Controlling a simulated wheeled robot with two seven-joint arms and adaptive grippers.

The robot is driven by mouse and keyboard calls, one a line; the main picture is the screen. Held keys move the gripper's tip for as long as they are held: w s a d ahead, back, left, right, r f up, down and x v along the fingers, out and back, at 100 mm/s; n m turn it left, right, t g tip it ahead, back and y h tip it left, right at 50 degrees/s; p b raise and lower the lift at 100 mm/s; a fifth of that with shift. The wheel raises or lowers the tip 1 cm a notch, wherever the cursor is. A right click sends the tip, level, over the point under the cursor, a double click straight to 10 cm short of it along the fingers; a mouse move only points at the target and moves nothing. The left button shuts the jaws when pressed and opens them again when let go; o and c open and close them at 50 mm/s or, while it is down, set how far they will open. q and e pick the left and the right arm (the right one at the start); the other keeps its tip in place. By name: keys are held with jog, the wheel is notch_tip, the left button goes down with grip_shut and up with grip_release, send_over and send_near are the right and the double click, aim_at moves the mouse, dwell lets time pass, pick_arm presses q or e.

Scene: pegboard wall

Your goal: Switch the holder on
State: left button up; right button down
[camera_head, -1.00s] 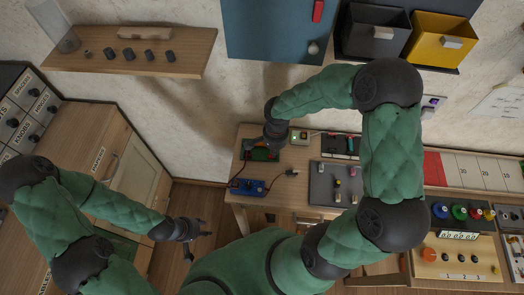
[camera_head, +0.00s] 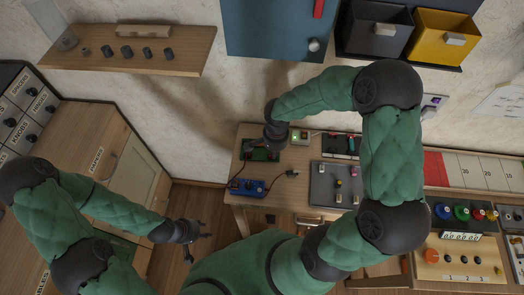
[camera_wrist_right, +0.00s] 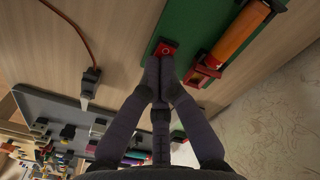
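The holder is a green board (camera_wrist_right: 192,27) with an orange cylinder (camera_wrist_right: 240,32) between red end clips and a small red switch (camera_wrist_right: 165,48) marked with a ring. In the head view the holder (camera_head: 262,156) lies on the wooden table, partly hidden by my right gripper (camera_head: 266,146). In the right wrist view that gripper (camera_wrist_right: 160,70) has its fingertips together at the red switch, touching it or very close. It holds nothing that I can see. The switch's position cannot be told. My left gripper (camera_head: 205,229) is open and empty, low beside the table.
A blue device (camera_head: 247,187) sits just in front of the holder. A grey panel with plugs (camera_head: 333,186) lies to the right. A cable with a connector (camera_wrist_right: 90,80) runs nearby.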

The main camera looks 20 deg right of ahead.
jog(key=shift+f, duration=0.15)
jog(key=shift+r+p, duration=2.05)
jog(key=shift+r, duration=1.5)
jog(key=shift+f, duration=0.1)
